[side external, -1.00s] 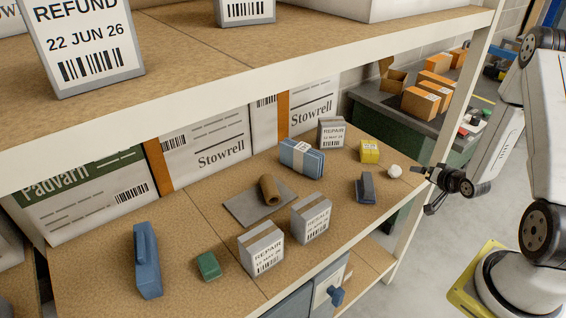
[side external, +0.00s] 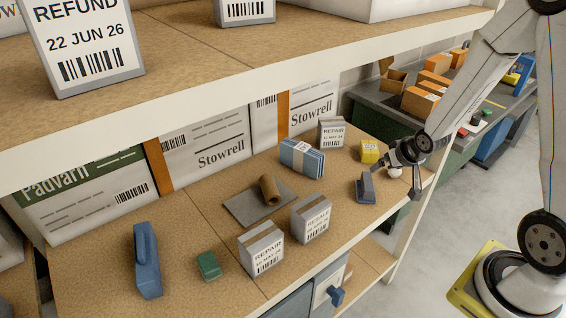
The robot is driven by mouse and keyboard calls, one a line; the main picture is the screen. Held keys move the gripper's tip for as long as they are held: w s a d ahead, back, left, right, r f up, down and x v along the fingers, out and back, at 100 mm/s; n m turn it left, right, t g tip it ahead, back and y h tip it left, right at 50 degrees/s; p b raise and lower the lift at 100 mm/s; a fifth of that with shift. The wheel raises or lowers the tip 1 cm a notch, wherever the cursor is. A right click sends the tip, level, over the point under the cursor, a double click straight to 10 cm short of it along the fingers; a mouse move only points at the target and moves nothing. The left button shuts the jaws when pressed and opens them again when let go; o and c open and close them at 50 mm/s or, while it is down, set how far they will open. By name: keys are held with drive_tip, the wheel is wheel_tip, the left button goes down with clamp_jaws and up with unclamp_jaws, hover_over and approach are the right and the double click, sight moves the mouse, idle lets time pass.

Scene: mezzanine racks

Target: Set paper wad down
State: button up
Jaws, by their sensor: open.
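The paper wad (side external: 394,172) is a small white crumpled ball on the brown shelf board (side external: 345,222), near its right end. My gripper (side external: 398,177) is over the wad, with its fingers apart on either side of it. The gripper covers part of the wad. I cannot tell whether a finger touches it.
A yellow box (side external: 370,151) stands just left of my gripper, and a blue-grey stapler-like block (side external: 366,188) lies in front of it. A grey REPAIR box (side external: 331,132) and blue bundle (side external: 302,157) stand farther left. The upper shelf (side external: 300,68) overhangs the board.

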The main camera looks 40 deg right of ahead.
drive_tip(key=s+a+r+n+g+y, duration=0.1)
drive_tip(key=s+a+r+n+g, duration=0.1)
drive_tip(key=a, duration=0.5)
drive_tip(key=s+a+r+n+g+y, duration=0.1)
drive_tip(key=s+a+r+n, duration=0.1)
drive_tip(key=s+a, duration=0.3)
drive_tip(key=a+r, duration=0.1)
drive_tip(key=a, duration=0.1)
drive_tip(key=shift+s+a+r+n+g, duration=0.4)
